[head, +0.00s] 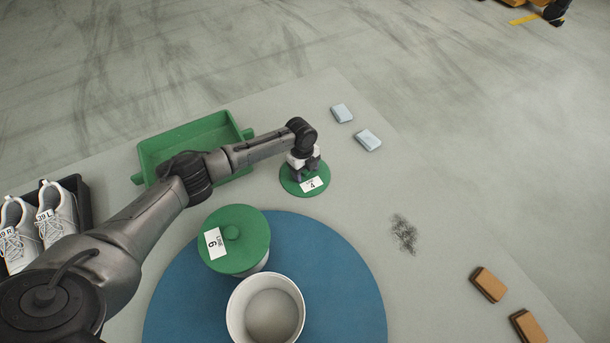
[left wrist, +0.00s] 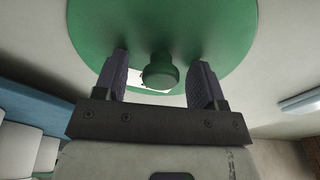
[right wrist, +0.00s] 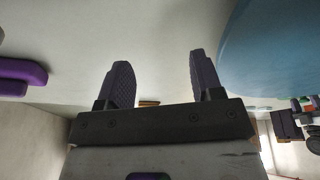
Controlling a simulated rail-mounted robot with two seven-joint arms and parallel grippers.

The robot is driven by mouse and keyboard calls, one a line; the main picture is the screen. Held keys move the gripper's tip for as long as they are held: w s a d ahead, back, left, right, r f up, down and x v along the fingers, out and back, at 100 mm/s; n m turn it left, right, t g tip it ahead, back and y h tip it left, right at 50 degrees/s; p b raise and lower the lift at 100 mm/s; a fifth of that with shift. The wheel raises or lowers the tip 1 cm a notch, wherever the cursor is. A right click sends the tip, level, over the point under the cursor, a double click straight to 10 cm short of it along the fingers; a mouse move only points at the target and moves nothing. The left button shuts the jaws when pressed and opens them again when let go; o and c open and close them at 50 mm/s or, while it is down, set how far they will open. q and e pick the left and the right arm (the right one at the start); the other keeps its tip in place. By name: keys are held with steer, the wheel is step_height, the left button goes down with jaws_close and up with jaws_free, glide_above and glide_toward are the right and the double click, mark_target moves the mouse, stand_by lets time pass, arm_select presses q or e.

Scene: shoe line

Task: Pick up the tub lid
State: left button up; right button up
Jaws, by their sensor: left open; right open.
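A round green tub lid (head: 316,189) with a white label marked 4 lies flat on the grey table. My left gripper (head: 308,172) is over it, hiding part of it. In the left wrist view the lid (left wrist: 225,30) fills the top, and its knob (left wrist: 160,72) sits between the two open fingers of the left gripper (left wrist: 160,80). I cannot tell whether the fingers touch the lid. Another green lid (head: 252,222), with a label marked 6, covers a white tub on the blue round mat. My right gripper (right wrist: 157,80) is open and empty in the right wrist view.
An open white tub (head: 236,318) stands on the blue mat (head: 345,270). A green tray (head: 160,150) lies behind my left arm. Shoes (head: 55,212) sit in a dark box at left. Light-blue blocks (head: 368,140) and brown blocks (head: 489,284) lie at right, with a dark smudge (head: 404,234) between.

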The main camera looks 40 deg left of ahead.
arm_select(q)
steer(key=shift+c, duration=0.2)
steer(key=shift+r, duration=0.1)
steer(key=c, duration=1)
steer(key=shift+o, duration=0.2)
steer(key=shift+r, duration=0.1)
